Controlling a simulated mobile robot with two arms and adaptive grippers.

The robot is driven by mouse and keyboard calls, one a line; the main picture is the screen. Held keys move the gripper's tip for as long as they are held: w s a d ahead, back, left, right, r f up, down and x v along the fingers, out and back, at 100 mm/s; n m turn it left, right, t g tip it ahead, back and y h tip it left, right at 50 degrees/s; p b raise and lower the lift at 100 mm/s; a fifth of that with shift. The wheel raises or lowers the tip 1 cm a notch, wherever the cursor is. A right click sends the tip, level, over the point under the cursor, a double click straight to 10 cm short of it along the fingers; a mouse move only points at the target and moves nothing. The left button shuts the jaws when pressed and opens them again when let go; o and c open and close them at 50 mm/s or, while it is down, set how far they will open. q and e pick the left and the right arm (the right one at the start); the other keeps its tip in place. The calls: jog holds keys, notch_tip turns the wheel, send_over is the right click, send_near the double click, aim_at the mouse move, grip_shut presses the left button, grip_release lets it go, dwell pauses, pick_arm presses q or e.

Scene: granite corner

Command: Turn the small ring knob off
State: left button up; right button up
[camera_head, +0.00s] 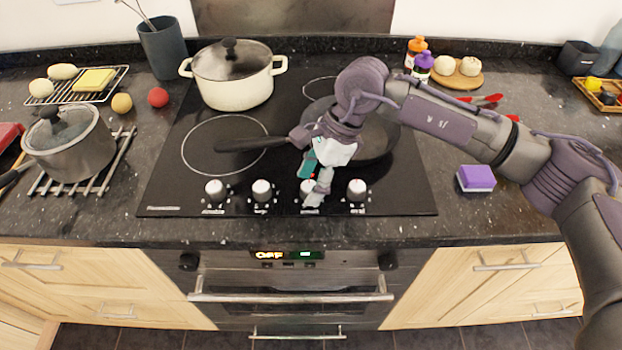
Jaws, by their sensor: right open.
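A row of several white-and-silver hob knobs runs along the front of the black hob (160,195): far left knob (214,190), second knob (262,190), third knob (307,188) and far right knob (357,189). Their labels are too small to read, so I cannot tell which one is the small ring knob. My right gripper (313,186) points down at the third knob, with its fingers open and partly covering it. I cannot tell whether they touch it. My left gripper is not in view.
A dark frying pan (375,135) sits behind my right gripper, its handle (250,144) pointing left. A cream pot (232,85) stands at the back left of the hob. A purple sponge (476,178) lies right of the hob. A grey saucepan (75,145) stands on a rack at left.

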jog(key=v, duration=1.2)
